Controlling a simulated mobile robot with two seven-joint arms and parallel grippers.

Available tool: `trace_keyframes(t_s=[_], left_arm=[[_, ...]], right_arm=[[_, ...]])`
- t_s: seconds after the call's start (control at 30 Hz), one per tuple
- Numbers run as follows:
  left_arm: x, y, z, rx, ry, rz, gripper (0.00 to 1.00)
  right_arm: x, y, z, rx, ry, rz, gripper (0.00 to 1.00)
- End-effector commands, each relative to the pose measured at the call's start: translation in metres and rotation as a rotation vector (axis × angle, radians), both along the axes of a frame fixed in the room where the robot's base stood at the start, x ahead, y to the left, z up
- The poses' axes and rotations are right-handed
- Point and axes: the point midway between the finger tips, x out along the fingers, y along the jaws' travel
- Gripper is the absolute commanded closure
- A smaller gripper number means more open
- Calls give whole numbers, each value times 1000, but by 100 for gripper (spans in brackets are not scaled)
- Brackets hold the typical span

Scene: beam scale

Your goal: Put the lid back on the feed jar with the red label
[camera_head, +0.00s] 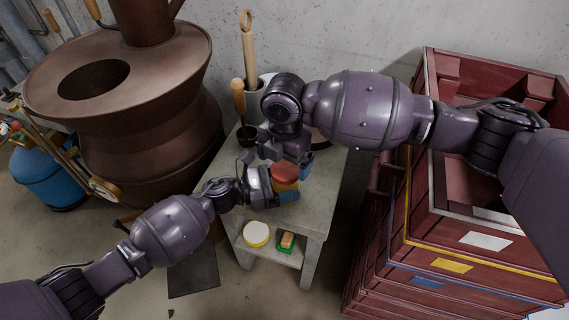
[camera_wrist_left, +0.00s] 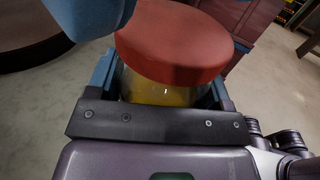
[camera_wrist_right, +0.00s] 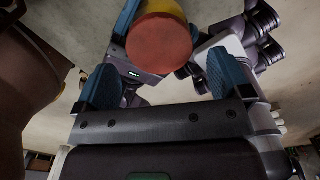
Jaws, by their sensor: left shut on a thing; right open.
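A glass jar (camera_wrist_left: 158,91) with yellow contents stands between the blue fingers of my left gripper (camera_head: 292,184), which is shut on it. A red lid (camera_wrist_left: 174,45) covers the jar's top; it also shows in the head view (camera_head: 284,173) and the right wrist view (camera_wrist_right: 159,44). I cannot tell whether the lid is fully seated. No red label shows. My right gripper (camera_head: 274,158) is open and empty just beside and above the lid. In the right wrist view, the lid lies beyond its spread fingers. One blue finger shows at the left wrist view's upper left.
The grey table (camera_head: 323,190) has a lower shelf with a round yellow-rimmed container (camera_head: 257,234) and a green-and-tan block (camera_head: 287,240). A pot with wooden-handled tools (camera_head: 248,50) stands behind. A rusty stove (camera_head: 150,120) is left; red crates (camera_head: 480,262) are right.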

Motion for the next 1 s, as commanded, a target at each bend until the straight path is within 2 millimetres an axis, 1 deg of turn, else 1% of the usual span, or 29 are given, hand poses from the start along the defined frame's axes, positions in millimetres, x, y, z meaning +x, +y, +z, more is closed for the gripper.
trace_keyframes(t_s=[0.03, 0.1, 0.2, 0.43, 0.47, 0.53, 0.67, 0.77, 0.87, 1.0], left_arm=[[0, 0, 0, 1, 1, 0, 93], [0, 0, 0, 1, 1, 0, 93], [0, 0, 0, 1, 1, 0, 93], [0, 0, 0, 1, 1, 0, 93], [0, 0, 0, 1, 1, 0, 93], [0, 0, 0, 1, 1, 0, 93], [0, 0, 0, 1, 1, 0, 93], [0, 0, 0, 1, 1, 0, 93], [0, 0, 0, 1, 1, 0, 93], [0, 0, 0, 0, 1, 0, 93]], right_arm=[[0, 0, 7, 0, -1, 0, 4], [0, 0, 15, 1, -2, 0, 4], [0, -1, 22, -1, -1, -1, 4], [0, 0, 23, -1, 1, -1, 4], [0, 0, 23, -1, 1, -1, 7], [1, 0, 24, -1, -3, 0, 7], [9, 0, 36, -9, -31, 5, 7], [16, -3, 48, -34, -61, 20, 7], [19, -6, 57, -53, -70, 139, 7], [17, -7, 61, -59, -56, 346, 7]])
